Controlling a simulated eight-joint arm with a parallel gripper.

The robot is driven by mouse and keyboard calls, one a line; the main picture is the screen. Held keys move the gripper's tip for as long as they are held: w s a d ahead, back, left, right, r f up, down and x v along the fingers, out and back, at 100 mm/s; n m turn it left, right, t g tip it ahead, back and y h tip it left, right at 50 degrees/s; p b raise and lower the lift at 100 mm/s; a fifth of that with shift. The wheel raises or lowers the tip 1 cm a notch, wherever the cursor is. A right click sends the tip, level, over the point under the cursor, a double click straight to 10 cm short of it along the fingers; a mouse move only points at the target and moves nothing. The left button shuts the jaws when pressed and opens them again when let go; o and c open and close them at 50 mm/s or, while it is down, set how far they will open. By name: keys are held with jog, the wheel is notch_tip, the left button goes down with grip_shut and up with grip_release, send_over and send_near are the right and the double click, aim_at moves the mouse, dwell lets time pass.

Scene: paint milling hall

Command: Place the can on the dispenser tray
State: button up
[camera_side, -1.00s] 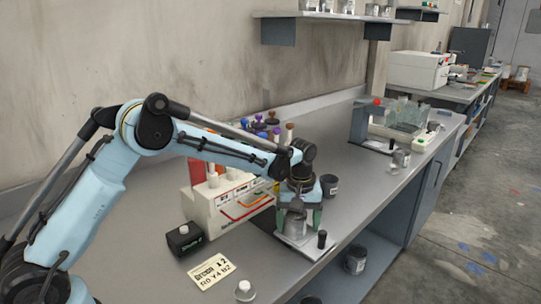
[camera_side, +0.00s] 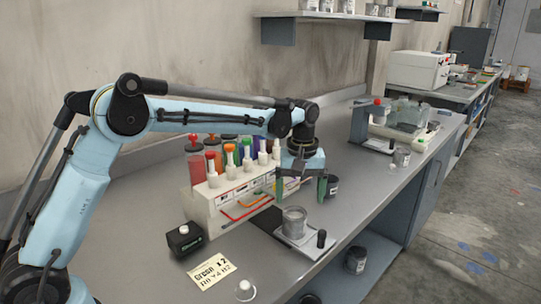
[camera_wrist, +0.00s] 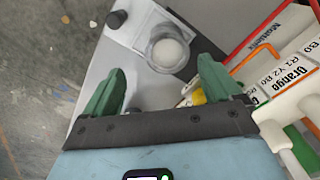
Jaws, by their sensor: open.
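The can (camera_side: 294,221) is a grey metal tin standing upright on the dispenser tray (camera_side: 291,241), a light plate with a black knob at its right corner. In the wrist view the can (camera_wrist: 168,52) is seen from above with a pale, round inside, on the tray (camera_wrist: 124,32). My gripper (camera_side: 301,189) hangs above and slightly behind the can with its green fingers spread and empty. In the wrist view the open fingers of my gripper (camera_wrist: 161,85) are on either side, with the can beyond their tips and apart from them.
The white dispenser (camera_side: 232,200) with coloured pumps stands left of the tray. A label card (camera_side: 212,270), a black box (camera_side: 186,240) and a small white-topped item (camera_side: 245,290) lie in front. Bench right of the tray is clear.

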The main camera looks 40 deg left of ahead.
jog(key=s+a+r+m+t, duration=0.1)
jog(key=s+r+m+t, duration=0.15)
jog(key=s+r, duration=0.45)
jog(key=s+a+f+m+t, duration=0.1)
jog(key=s+f+m+t, duration=0.1)
jog(key=s, duration=0.5)
jog(key=s+a+f+m+t, duration=0.1)
jog(key=s+m+t, duration=0.1)
jog(key=s+m, duration=0.2)
jog(key=s, duration=0.3)
jog(key=shift+a+f+t, duration=0.25)
jog(key=shift+f+t, duration=0.1)
jog(key=shift+m, duration=0.25)
